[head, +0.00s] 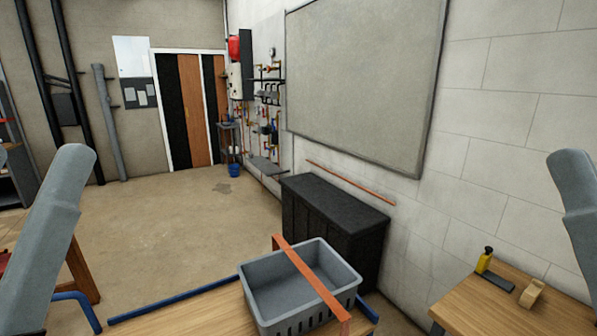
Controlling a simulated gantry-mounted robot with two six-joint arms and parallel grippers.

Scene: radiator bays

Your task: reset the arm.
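My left arm (50,235) shows as grey links at the left edge of the head view, reaching up from the bottom. My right arm (578,215) shows only as a grey link at the right edge. Neither gripper is in view, so I cannot see their fingers or whether they hold anything. Both visible arm parts are apart from the crate in the middle.
A grey crate (262,306) with an orange bar across it sits on a wooden table (190,316) with blue edging. A black cabinet (335,215) stands behind. Open floor lies left.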

